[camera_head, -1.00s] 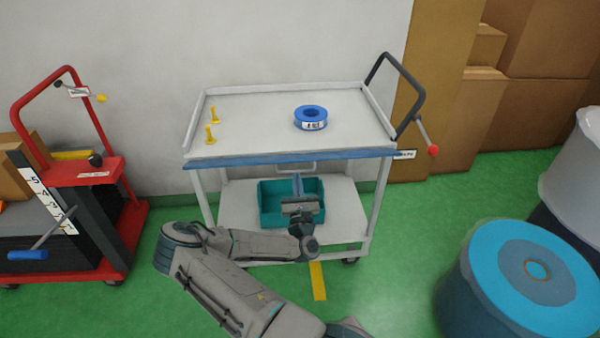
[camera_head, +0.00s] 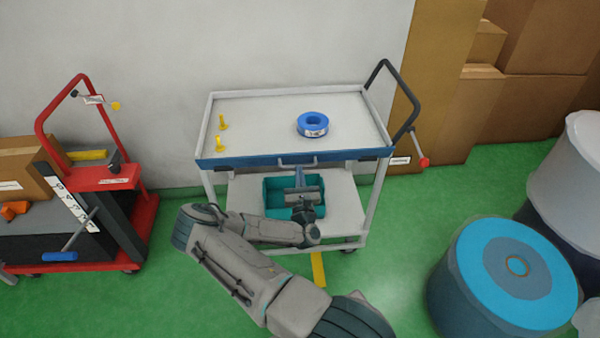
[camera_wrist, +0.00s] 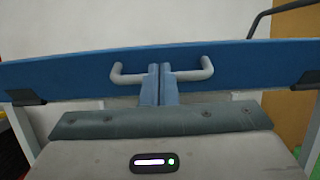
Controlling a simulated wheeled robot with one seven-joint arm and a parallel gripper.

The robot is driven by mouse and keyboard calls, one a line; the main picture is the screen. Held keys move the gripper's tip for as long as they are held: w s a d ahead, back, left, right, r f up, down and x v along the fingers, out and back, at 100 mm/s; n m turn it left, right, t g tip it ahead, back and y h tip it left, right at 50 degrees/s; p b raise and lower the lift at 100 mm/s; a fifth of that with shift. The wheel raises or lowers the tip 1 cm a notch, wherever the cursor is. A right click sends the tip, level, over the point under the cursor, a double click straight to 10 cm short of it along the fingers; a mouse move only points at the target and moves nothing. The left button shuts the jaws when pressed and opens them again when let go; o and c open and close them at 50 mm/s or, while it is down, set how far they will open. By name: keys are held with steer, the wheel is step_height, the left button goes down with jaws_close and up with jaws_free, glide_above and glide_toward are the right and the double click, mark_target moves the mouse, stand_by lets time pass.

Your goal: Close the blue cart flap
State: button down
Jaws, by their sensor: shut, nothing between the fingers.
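The blue flap (camera_head: 250,161) runs along the front edge of the white cart (camera_head: 345,225), its blue face turned toward me. It also fills the upper wrist view (camera_wrist: 230,65), with a grey bar handle (camera_wrist: 128,76) at its middle. My gripper (camera_head: 299,170) is shut and empty. Its two blue fingers (camera_wrist: 160,75) are together at the handle, covering the middle of its bar. I cannot tell whether they touch the handle or the flap. Whether the flap is fully upright is hard to tell.
A blue tape roll (camera_head: 312,124) and two yellow pegs (camera_head: 221,142) stand on the cart top. A teal bin (camera_head: 275,192) sits on the lower shelf behind my gripper. A red trolley (camera_head: 105,178) is left; large blue rolls (camera_head: 465,290) are right.

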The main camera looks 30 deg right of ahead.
steer(key=shift+w+d+r+p, duration=0.15)
steer(key=shift+w+r+p, duration=0.2)
steer(key=shift+r+p, duration=0.25)
steer(key=shift+w+d+r+p, duration=0.1)
steer(key=shift+w+r+p, duration=0.2)
steer(key=shift+r+p, duration=0.25)
stand_by(0.6)
